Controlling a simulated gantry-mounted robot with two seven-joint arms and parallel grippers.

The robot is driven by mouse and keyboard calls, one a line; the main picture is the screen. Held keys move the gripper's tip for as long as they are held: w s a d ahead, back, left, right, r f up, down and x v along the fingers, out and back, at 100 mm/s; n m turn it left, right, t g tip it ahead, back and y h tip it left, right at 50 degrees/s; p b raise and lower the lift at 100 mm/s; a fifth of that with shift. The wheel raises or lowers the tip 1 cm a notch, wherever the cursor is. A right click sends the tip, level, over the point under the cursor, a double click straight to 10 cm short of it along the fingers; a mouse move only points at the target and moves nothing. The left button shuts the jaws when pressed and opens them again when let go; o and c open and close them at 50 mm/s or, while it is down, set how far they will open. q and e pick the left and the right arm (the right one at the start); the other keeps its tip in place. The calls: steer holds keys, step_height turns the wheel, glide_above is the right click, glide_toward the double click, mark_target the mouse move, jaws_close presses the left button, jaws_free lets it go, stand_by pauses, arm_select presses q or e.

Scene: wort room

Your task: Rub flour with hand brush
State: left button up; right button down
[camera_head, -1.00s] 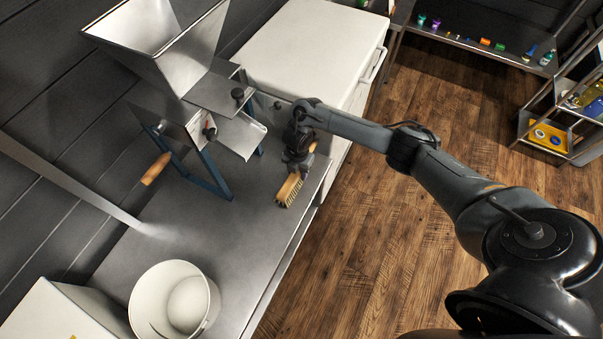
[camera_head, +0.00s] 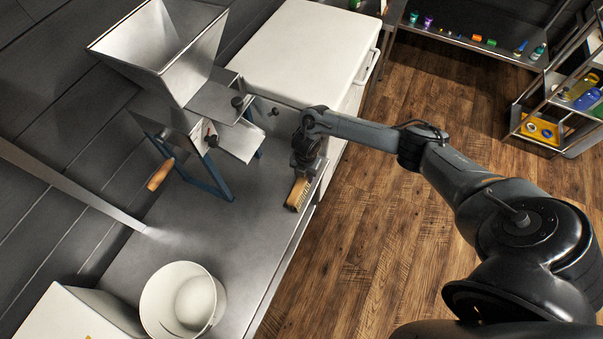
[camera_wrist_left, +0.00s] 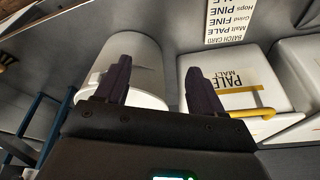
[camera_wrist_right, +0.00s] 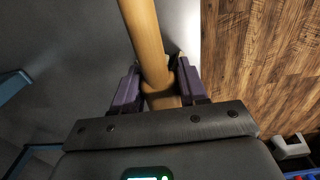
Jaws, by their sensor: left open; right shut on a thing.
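The hand brush (camera_head: 298,194) has a wooden body and pale bristles, low over the steel counter near its front edge in the head view. My right gripper (camera_head: 304,160) is shut on it. In the right wrist view the brush's light wooden handle (camera_wrist_right: 145,35) runs between the fingers of my right gripper (camera_wrist_right: 158,88). Whether the bristles touch the counter I cannot tell. A pale, flour-like smudge (camera_head: 158,233) lies on the counter, left of the brush. My left gripper (camera_wrist_left: 158,85) is open and empty in the left wrist view, before a white bucket; the head view does not show it.
The steel counter (camera_head: 235,235) is bare between brush and white bucket (camera_head: 183,300). A mill (camera_head: 165,70) with hopper, blue legs and wooden crank handle (camera_head: 160,174) stands behind. A white cabinet (camera_head: 300,50) adjoins. A "PALE MALT" bin (camera_wrist_left: 225,80) shows in the left wrist view.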

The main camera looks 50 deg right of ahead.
steer(key=shift+d+r, duration=0.15)
steer(key=shift+d, duration=0.35)
steer(key=shift+s+r+p, duration=0.1)
steer(key=shift+r+p, duration=0.4)
steer(key=shift+p, duration=0.15)
step_height(320, 180, up, 4)
steer(key=p, duration=0.3)
steer(key=shift+f, duration=0.2)
steer(key=shift+d+r+p, duration=0.15)
steer(key=shift+r+p, duration=0.45)
steer(key=shift+p, duration=0.15)
steer(key=shift+r, duration=0.1)
steer(key=shift+r, duration=0.1)
step_height(320, 180, up, 3)
steer(key=p, duration=0.3)
